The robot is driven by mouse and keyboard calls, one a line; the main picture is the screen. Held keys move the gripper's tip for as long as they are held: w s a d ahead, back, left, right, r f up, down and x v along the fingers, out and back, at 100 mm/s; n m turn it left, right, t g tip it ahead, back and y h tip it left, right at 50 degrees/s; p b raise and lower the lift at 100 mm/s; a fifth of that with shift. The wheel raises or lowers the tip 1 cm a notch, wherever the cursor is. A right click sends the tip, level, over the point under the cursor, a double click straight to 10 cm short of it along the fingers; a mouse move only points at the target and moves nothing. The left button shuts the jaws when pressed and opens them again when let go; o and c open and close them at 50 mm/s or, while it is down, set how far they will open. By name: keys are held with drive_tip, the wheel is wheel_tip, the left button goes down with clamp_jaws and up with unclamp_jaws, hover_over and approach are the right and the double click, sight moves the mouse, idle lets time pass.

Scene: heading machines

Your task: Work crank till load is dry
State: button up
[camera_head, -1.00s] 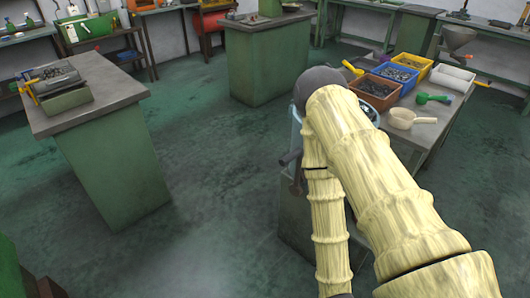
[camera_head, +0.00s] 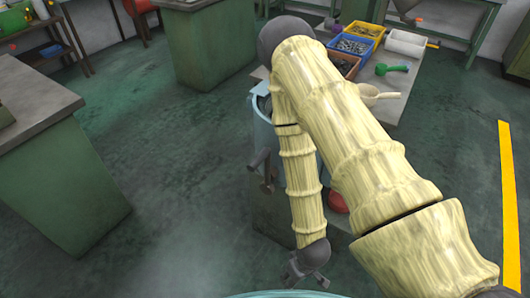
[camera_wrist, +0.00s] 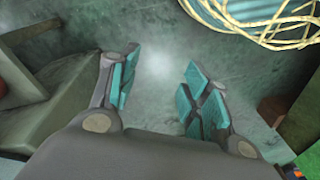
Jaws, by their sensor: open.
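A light-blue drum (camera_head: 262,137) stands in the middle of the head view, at the corner of a grey-topped bench, largely hidden behind my arm. A dark crank-like handle (camera_head: 262,170) sticks out from its left side. The load inside is not visible. My gripper (camera_head: 306,280) hangs low at the bottom centre, below and to the right of the handle and apart from it. In the wrist view my gripper (camera_wrist: 160,62) is open, with teal pads apart and only green floor between them.
The bench by the drum holds a yellow bin (camera_head: 363,29), a blue bin (camera_head: 351,46), a green scoop (camera_head: 391,69) and a pale pan (camera_head: 378,95). A red object (camera_head: 337,202) shows behind my arm. A green bench (camera_head: 62,185) stands left. Floor between is clear.

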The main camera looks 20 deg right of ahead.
drive_tip(key=w+a+r+n+y+p, duration=0.1)
drive_tip(key=w+a+r+n+p, duration=0.2)
drive_tip(key=w+r, duration=0.35)
drive_tip(key=n+t+p, duration=0.1)
drive_tip(key=n+p, duration=1.1)
drive_tip(key=n, duration=0.8)
approach(259, 158)
drive_tip(key=shift+h, duration=0.4)
drive_tip(key=f, duration=0.3)
drive_tip(key=w+a+f, duration=0.1)
drive_tip(key=f, duration=0.2)
drive_tip(key=a+f+b, duration=0.1)
drive_tip(key=f, duration=0.2)
drive_tip(key=shift+w+f, duration=0.25)
drive_tip(key=shift+c, duration=0.5)
clamp_jaws()
